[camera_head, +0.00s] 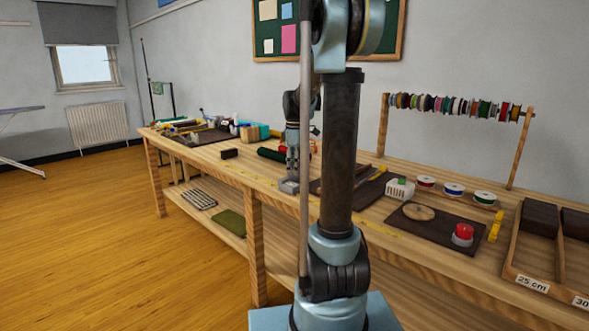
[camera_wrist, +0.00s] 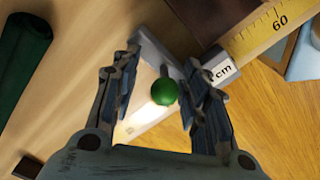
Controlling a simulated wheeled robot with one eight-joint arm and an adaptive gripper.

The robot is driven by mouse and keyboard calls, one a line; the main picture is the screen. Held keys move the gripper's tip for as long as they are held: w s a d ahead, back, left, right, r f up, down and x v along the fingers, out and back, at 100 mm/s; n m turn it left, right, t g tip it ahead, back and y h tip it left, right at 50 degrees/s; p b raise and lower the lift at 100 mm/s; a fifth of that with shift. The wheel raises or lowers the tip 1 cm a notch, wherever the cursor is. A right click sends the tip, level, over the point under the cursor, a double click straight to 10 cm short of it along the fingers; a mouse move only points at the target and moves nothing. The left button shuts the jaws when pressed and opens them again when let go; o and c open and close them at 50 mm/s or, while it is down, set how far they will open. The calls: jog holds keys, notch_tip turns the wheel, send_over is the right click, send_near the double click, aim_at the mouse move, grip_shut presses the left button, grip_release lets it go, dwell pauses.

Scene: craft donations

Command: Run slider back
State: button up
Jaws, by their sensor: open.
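The slider is a pale grey metal block; in the wrist view its plate (camera_wrist: 143,122) carries a round green knob (camera_wrist: 164,92). In the head view the grey block (camera_head: 289,187) sits at the front edge of the long wooden workbench. My gripper (camera_wrist: 163,68) is open, one finger on each side of the green knob as seen from the wrist. I see a gap between the knob and the left finger; the right finger is close. In the head view my gripper (camera_head: 292,172) points down just above the block; the knob is hidden there.
A dark green roll (camera_wrist: 20,55) lies to the left. A spool rack (camera_head: 455,106) and a dark mat (camera_head: 437,224) are to the right.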

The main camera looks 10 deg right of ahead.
notch_tip(320, 180, up, 12)
jog(key=shift+f, duration=0.1)
dwell(0.5)
jog(key=s+f+m, duration=0.4)
jog(key=s+f, duration=0.3)
jog(key=s, duration=0.4)
jog(key=s+f+m+t, duration=0.1)
jog(key=s+f+m, duration=0.4)
jog(key=s+f, duration=0.3)
jog(key=s+f+m+t, duration=0.1)
jog(key=s+f+m, duration=0.3)
jog(key=s+f, duration=0.4)
jog(key=s, duration=0.6)
jog(key=shift+s+a+m, duration=0.25)
jog(key=shift+a+m, duration=0.15)
jog(key=shift+w+f, duration=0.25)
jog(key=shift+w, duration=0.2)
